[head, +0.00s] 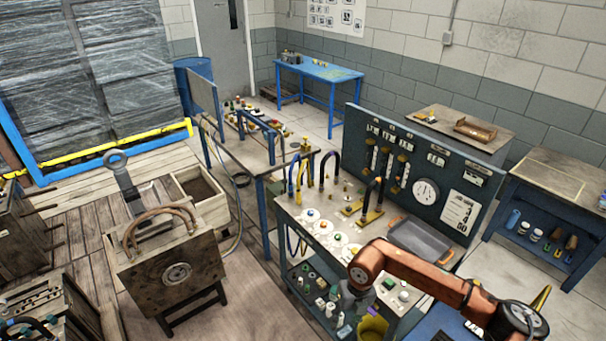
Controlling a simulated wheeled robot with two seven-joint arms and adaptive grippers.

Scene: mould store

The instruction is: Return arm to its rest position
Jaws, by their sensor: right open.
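My right arm (430,279) is orange-brown and comes in from the lower right. It reaches left over the front of the workbench with the gauge panel. My right gripper (357,300) is dark and hangs down from the arm's end at the bench's front right corner. It is open, and I see nothing held in it. Its fingertips are small and partly lost against the bench's dark lower shelf. My left gripper is not in view.
The workbench (292,207) carries hoses, round white dials and a grey tray (421,238). An upright gauge panel (410,165) stands behind it. A wooden box on legs (150,285) stands at left. A yellow bucket (372,329) is below the gripper.

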